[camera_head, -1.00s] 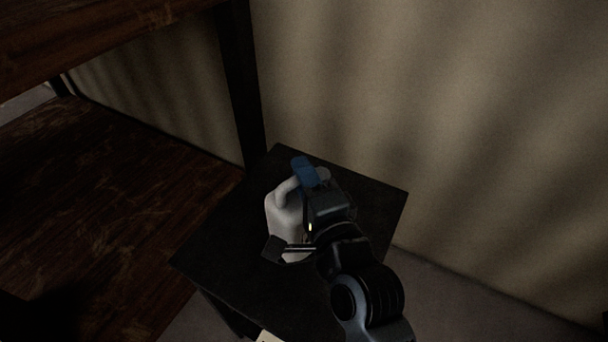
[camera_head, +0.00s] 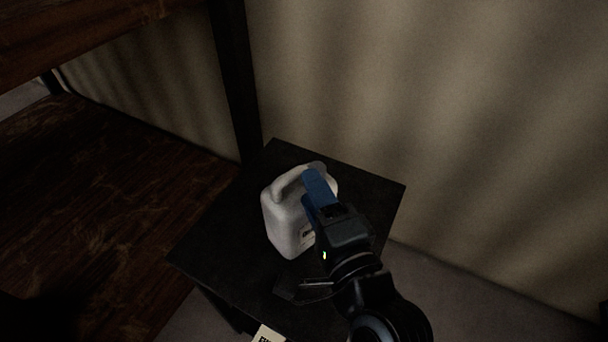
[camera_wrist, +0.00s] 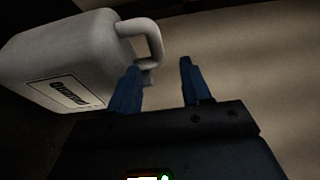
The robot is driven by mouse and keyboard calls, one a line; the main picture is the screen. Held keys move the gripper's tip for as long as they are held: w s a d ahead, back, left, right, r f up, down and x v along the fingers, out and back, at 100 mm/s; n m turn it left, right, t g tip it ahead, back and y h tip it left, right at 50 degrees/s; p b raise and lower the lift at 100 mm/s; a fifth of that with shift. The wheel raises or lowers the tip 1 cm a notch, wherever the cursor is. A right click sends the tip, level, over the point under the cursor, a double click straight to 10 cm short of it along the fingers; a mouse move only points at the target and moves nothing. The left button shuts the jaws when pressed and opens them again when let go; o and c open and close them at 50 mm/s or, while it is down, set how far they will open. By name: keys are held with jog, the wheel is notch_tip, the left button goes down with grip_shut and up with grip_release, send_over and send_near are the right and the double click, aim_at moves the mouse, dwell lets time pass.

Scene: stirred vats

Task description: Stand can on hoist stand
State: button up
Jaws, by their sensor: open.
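The can (camera_head: 285,222) is a pale grey jug with a handle on top and a printed label. It stands upright on the dark square top of the stand (camera_head: 215,250). My gripper (camera_head: 317,180) is at the can's right side in the head view and hides part of it. In the wrist view, the blue fingers of my gripper (camera_wrist: 157,80) are spread apart with nothing between them. There the can (camera_wrist: 62,62) lies to the left of the fingers, with its handle close to the left fingertip. Whether that finger touches the can I cannot tell.
A dark wooden shelf unit (camera_head: 110,190) with a black post (camera_head: 236,90) stands left of and behind the stand. A beige wall (camera_head: 430,120) rises behind. A pale label (camera_head: 268,334) shows at the stand's front. The stand's left part is bare.

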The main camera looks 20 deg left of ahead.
jog(key=s+d+f+n+t+h, duration=0.1)
jog(key=s+d+f+n+h, duration=0.15)
jog(key=s+d, duration=0.7)
jog(key=s+d+f+n+t+h, duration=0.1)
jog(key=s+d+f+h, duration=0.4)
jog(key=d, duration=0.8)
jog(key=s+d+r+n+h, duration=0.2)
jog(key=s+d+n, duration=0.1)
jog(key=s, duration=0.5)
jog(key=s+d+r+n+h, duration=0.2)
jog(key=s+d, duration=0.3)
jog(key=s, duration=0.4)
jog(key=shift+d+r+n+g+b, duration=0.35)
jog(key=shift+r+n, duration=0.2)
jog(key=shift+r, duration=0.25)
jog(key=shift+h, duration=0.25)
jog(key=shift+c, duration=0.2)
